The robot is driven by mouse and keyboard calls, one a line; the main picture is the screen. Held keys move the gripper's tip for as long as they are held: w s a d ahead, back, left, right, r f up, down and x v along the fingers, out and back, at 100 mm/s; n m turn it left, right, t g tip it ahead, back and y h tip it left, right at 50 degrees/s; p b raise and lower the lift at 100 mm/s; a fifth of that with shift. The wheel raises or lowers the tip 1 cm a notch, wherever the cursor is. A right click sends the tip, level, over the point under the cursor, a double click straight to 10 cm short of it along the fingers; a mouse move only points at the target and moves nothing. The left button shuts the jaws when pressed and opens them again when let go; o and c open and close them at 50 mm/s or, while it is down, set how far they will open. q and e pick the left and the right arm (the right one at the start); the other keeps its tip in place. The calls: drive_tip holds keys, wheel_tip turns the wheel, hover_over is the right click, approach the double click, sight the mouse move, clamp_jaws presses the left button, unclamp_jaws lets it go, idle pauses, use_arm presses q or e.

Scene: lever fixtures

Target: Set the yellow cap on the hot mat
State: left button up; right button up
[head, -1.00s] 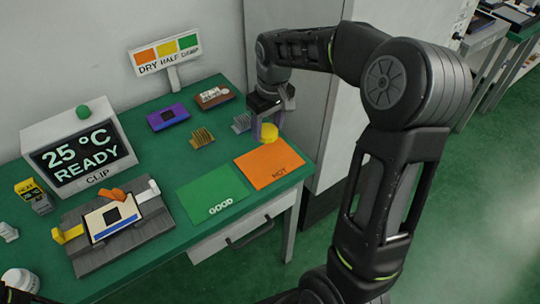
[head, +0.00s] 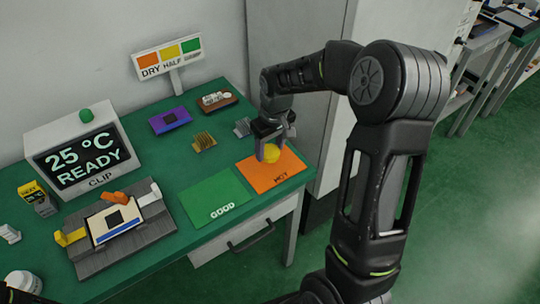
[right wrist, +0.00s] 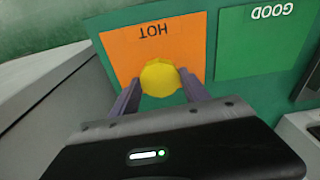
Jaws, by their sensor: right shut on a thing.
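The yellow cap (head: 271,154) is between the fingers of my right gripper (head: 268,152), which is shut on it. In the right wrist view the cap (right wrist: 160,78) shows between the two purple-grey fingers (right wrist: 160,92). The orange hot mat (head: 285,176) lies on the green table, and the cap is over its far part in the head view. The mat (right wrist: 130,45) lies behind the cap in the right wrist view. I cannot tell whether the cap touches the mat.
The green GOOD mat (head: 212,195) lies left of the hot mat. A grey fixture (head: 120,232) with levers and a display reading 25 °C READY (head: 82,156) stand further left. Heat sinks (head: 204,141), a purple part (head: 170,120) and a sign (head: 168,55) are at the back.

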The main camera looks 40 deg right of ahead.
sight(271, 152)
drive_tip(key=shift+f, duration=1.75)
drive_tip(key=shift+f, duration=0.1)
drive_tip(key=shift+f, duration=0.15)
drive_tip(key=o, duration=1.6)
drive_tip(key=shift+c, duration=0.2)
drive_tip(key=shift+r, duration=0.2)
drive_tip(key=shift+r, duration=0.5)
drive_tip(key=r, duration=0.3)
drive_tip(key=s+r, duration=0.1)
drive_tip(key=r, duration=0.7)
drive_tip(key=shift+s, duration=0.25)
